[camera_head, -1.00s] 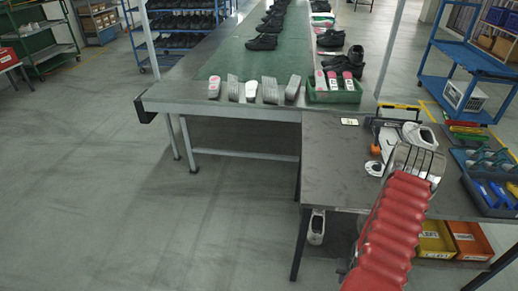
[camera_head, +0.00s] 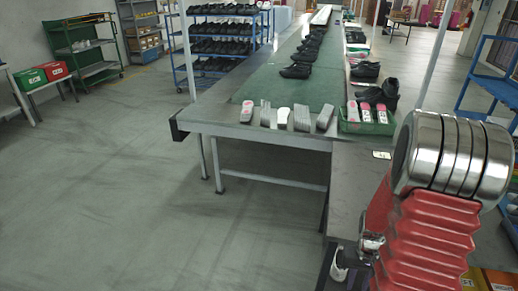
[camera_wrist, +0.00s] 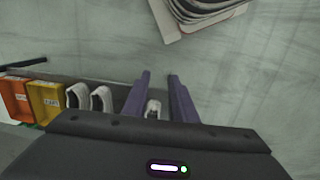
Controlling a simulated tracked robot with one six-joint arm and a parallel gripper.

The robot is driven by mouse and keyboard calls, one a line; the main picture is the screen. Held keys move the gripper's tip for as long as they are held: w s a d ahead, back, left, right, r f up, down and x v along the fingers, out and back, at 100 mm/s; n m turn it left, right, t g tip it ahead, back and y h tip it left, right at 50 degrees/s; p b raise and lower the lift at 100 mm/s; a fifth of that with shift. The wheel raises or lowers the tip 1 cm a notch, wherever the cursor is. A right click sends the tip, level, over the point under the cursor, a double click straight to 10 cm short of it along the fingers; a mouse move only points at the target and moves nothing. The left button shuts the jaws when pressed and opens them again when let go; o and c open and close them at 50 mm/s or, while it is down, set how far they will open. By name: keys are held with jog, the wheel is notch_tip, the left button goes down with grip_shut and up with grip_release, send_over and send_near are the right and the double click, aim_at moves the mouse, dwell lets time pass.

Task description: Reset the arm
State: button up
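My gripper (camera_wrist: 159,78) shows in the wrist view as two purple fingers standing apart. No held object shows between them. A small pale shoe (camera_wrist: 153,108) appears between the fingers, farther away. In the head view my red arm with shiny metal rings (camera_head: 430,200) rises large at the right, close to the camera. The gripper itself is out of that view. The arm covers much of the grey worktable (camera_head: 347,205) behind it.
A long green-topped line table (camera_head: 270,88) carries black shoes, grey soles and a green crate (camera_head: 366,128). A blue rack (camera_head: 500,85) stands at right. Yellow (camera_wrist: 46,98) and orange (camera_wrist: 15,98) bins show in the wrist view. The floor (camera_head: 110,200) at left is clear.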

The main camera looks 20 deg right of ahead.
jog(key=s+a+r+n+t, duration=0.1)
jog(key=a+r+n+t, duration=0.2)
jog(key=a+r, duration=1)
jog(key=s+a+r+n+t, duration=0.1)
jog(key=a+r+n+t, duration=0.2)
jog(key=a+r, duration=1)
notch_tip(320, 180, up, 6)
jog(key=shift+s+a+r+t, duration=0.25)
jog(key=shift+s+a+t, duration=0.05)
jog(key=shift+s, duration=0.05)
jog(key=shift+d, duration=0.1)
